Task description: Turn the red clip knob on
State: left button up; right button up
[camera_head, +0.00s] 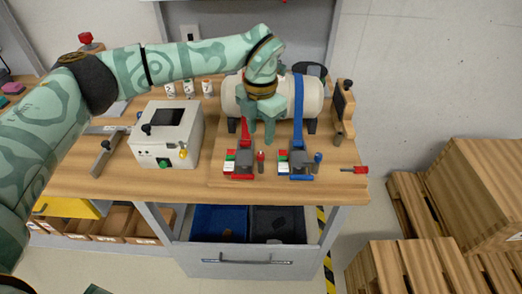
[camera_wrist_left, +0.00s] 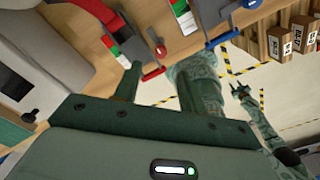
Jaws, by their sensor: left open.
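The red clip (camera_head: 241,163) is on the wooden bench top, with a grey block and a red, white and green label. Its small red knob (camera_head: 261,157) stands on the right side; the knob also shows in the left wrist view (camera_wrist_left: 160,50). My left gripper (camera_head: 261,131) is open and empty, fingers pointing down, just behind and above the red clip. In the left wrist view the open fingers (camera_wrist_left: 157,88) are apart, with the red clip beyond them. My right gripper (camera_wrist_left: 238,87) is small and far off in that view, and its opening is unclear.
A blue clip (camera_head: 300,165) with a blue knob (camera_head: 318,157) sits right of the red one. A white tank (camera_head: 308,95) with straps stands behind both. A white box (camera_head: 166,141) is at left. A red-handled tool (camera_head: 354,170) lies near the right edge. Wooden crates (camera_head: 425,230) stand at right.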

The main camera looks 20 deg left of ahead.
aim_at(261, 154)
pick_arm(q)
notch_tip(261, 154, down, 7)
jog(key=shift+f+b, duration=0.1)
jog(key=shift+b, duration=0.35)
grip_shut()
